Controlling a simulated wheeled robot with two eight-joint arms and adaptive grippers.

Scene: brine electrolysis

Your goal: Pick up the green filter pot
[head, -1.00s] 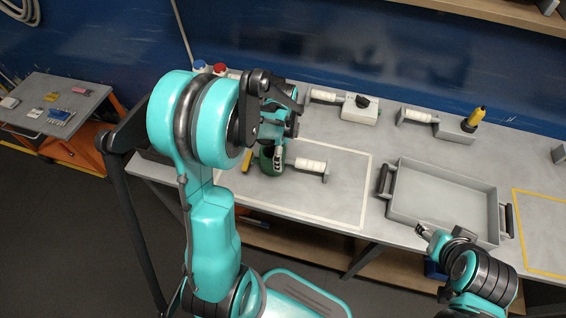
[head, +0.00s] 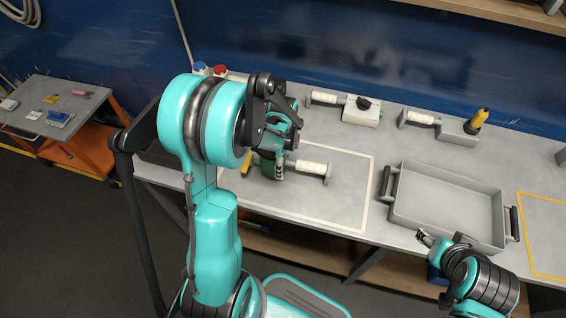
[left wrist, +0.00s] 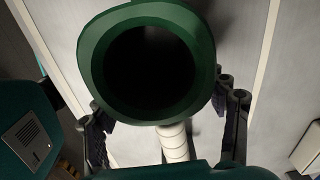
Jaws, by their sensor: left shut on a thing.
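The green filter pot (head: 267,167) is at the left part of the white-outlined area on the bench, partly hidden by my left arm. In the left wrist view its thick green rim (left wrist: 92,55) faces the camera, around a dark opening. My left gripper (head: 279,158) is shut on the pot; in the left wrist view its dark fingers (left wrist: 168,122) lie on both sides of it. I cannot tell whether the pot touches the bench. My right gripper (head: 424,237) is by the front edge near the tray, and its jaw state is unclear.
A white ribbed cylinder with a grey end plate (head: 312,168) lies right beside the pot. A grey tray (head: 445,205) with black handles stands to the right. Fixtures with a black knob (head: 363,103) and a yellow piece (head: 478,118) stand behind. The right of the outlined area is clear.

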